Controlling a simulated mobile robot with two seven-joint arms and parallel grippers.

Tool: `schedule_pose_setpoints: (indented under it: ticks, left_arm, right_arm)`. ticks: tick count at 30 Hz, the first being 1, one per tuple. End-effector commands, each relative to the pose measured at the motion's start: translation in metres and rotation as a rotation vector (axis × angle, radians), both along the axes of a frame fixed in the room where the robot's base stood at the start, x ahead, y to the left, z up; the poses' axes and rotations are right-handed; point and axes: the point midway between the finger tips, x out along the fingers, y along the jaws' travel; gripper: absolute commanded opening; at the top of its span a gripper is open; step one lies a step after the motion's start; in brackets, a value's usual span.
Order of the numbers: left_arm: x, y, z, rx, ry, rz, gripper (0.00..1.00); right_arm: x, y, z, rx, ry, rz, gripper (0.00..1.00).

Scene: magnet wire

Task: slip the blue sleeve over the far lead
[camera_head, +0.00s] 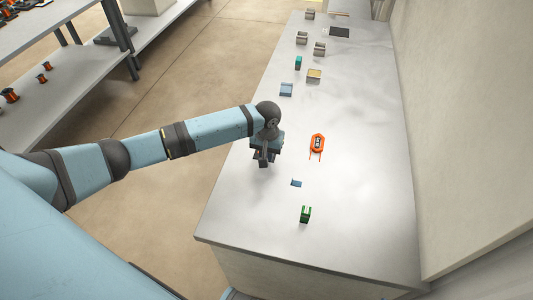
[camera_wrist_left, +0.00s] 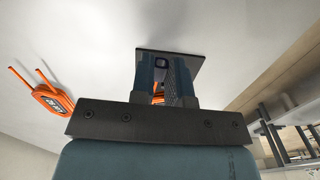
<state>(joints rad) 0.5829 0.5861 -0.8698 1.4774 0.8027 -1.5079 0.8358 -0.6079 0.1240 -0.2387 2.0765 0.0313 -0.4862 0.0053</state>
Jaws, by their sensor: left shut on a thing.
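The orange coil piece (camera_head: 317,143) lies on the bench with its two thin leads pointing down the picture; it also shows at the left of the left wrist view (camera_wrist_left: 50,99). A small blue piece (camera_head: 296,183), possibly the sleeve, lies below it, apart from the leads. My left gripper (camera_head: 263,161) is left of the coil, above the bench. In the left wrist view its fingers (camera_wrist_left: 168,78) are shut on a dark flat thing (camera_wrist_left: 190,64), with some orange showing between them. The fingers hide much of it.
A green block (camera_head: 305,214) stands near the bench's near end. A blue tray (camera_head: 286,89), a yellowish tray (camera_head: 314,74), a teal block (camera_head: 298,62) and several grey holders (camera_head: 319,49) stand farther back. A wall runs along the right. The bench right of the coil is clear.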

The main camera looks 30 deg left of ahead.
Motion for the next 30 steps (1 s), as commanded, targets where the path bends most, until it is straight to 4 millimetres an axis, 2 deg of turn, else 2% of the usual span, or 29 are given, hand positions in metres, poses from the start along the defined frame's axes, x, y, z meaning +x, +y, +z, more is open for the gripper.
schedule_pose_setpoints:
  ticks: [26, 27, 30]
  left_arm:
    - [0.013, 0.003, 0.001, 0.000, -0.001, 0.001, 0.00]
    - [0.014, 0.003, 0.000, 0.000, -0.001, 0.001, 0.18]
    - [0.013, 0.003, 0.000, 0.000, -0.001, 0.001, 0.41]
  right_arm:
    - [0.001, 0.000, 0.004, 0.000, -0.001, 0.000, 0.43]
    - [0.001, 0.000, 0.004, 0.000, -0.001, 0.000, 0.43]
    - [0.001, 0.000, 0.004, 0.001, -0.002, -0.001, 0.43]
